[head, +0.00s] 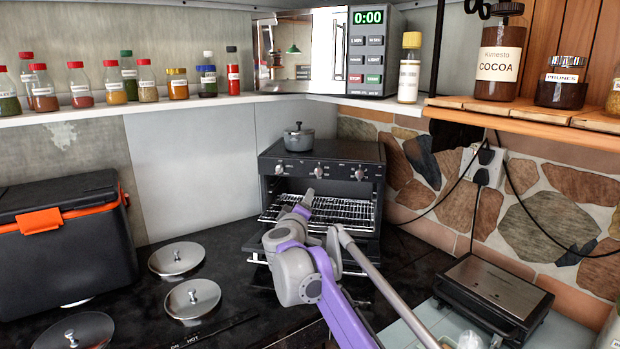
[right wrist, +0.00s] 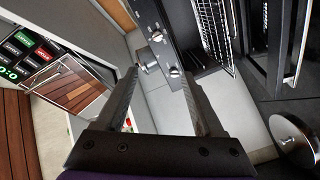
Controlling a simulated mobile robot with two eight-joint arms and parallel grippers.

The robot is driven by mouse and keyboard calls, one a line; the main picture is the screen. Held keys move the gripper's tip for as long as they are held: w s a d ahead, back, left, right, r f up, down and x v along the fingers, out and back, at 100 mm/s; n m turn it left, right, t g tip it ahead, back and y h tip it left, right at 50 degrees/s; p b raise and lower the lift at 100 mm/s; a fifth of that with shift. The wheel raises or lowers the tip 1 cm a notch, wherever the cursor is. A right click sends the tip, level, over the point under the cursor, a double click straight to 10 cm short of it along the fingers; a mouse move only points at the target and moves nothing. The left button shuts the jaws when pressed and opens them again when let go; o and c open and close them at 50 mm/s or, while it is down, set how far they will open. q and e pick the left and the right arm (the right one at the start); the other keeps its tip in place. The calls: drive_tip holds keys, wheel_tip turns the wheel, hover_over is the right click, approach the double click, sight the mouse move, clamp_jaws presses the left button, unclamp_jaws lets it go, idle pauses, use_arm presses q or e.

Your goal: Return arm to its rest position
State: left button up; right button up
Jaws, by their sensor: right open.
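My right arm comes in from the bottom right of the head view, purple and grey. Its gripper (head: 307,197) is in front of the toaster oven's open cavity. In the right wrist view the two fingers of the right gripper (right wrist: 160,75) are apart with nothing held between them. The black toaster oven (head: 330,150) has wire racks showing inside; its front and knobs also show in the right wrist view (right wrist: 157,37). My left gripper is not in view.
A small grey pot (head: 299,138) stands on the oven. Several round metal lids (head: 192,298) lie on the dark counter at left, beside a black cooler (head: 62,235). A grill (head: 495,292) stands at right. A microwave (head: 366,52) and spice bottles line the shelf above.

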drive_tip(key=s+d+f+m+g+y+p, duration=0.1)
drive_tip(key=s+d+f+g+y, duration=0.2)
drive_tip(key=s, duration=0.7)
drive_tip(key=s+d+f+g+y, duration=0.1)
drive_tip(key=s+d+f+y, duration=0.25)
drive_tip(key=s, duration=0.65)
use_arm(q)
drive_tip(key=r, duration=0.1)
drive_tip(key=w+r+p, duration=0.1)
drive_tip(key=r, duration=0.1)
use_arm(e)
drive_tip(key=s+d+f+m+g+h, duration=0.1)
drive_tip(key=s+d+f+m+g, duration=0.1)
drive_tip(key=s+f, duration=0.6)
drive_tip(key=s+d+f+m+g+h, duration=0.1)
drive_tip(key=s+d+f+m+g, duration=0.2)
drive_tip(key=s+d+f, duration=0.3)
drive_tip(key=s+d+f+m+g+h, duration=0.2)
drive_tip(key=s+d+f+m, duration=0.2)
drive_tip(key=s+f, duration=0.5)
drive_tip(key=s+d, duration=0.1)
drive_tip(key=s, duration=0.4)
drive_tip(key=shift+s+f+g, duration=0.35)
drive_tip(key=shift+g, duration=0.05)
